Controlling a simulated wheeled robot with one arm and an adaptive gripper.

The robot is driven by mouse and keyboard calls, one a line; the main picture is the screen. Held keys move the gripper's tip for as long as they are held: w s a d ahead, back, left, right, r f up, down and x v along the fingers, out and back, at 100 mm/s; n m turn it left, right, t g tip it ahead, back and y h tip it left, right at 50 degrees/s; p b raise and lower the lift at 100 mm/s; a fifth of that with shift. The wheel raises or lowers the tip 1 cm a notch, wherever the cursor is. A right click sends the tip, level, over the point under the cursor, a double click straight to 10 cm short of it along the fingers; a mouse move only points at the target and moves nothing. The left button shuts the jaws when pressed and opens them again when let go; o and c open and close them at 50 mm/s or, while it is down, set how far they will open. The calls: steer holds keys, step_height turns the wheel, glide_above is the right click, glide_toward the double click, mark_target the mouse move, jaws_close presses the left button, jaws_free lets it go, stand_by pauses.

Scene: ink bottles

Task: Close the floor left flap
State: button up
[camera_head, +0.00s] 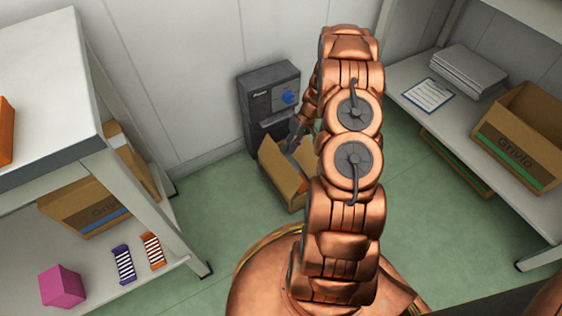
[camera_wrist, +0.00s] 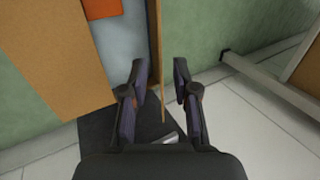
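An open brown cardboard box (camera_head: 288,188) stands on the green floor, partly hidden behind my arm. Its raised left flap (camera_head: 283,165) stands up at the left of the opening. My gripper (camera_head: 295,132) is small and partly hidden in the head view, close above the box's far side. In the wrist view my gripper (camera_wrist: 158,88) has its two fingers spread apart. A thin upright cardboard edge (camera_wrist: 164,60) lies between the fingers in the picture; I cannot tell whether they touch it. A broad cardboard panel (camera_wrist: 60,60) fills the upper left, with an orange item (camera_wrist: 102,9) beside it.
A dark grey machine (camera_head: 268,92) with a blue knob stands against the wall behind the box. A shelf unit (camera_head: 88,150) is at the left, and another shelf (camera_head: 430,125) with paper and a Grivlo box (camera_head: 520,150) is at the right. Green floor (camera_head: 215,205) is clear left of the box.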

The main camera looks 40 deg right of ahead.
mark_target(281, 161)
steer(key=b+x, duration=0.2)
steer(key=x, duration=0.5)
steer(key=shift+a+f, duration=0.1)
jaws_close()
stand_by(0.6)
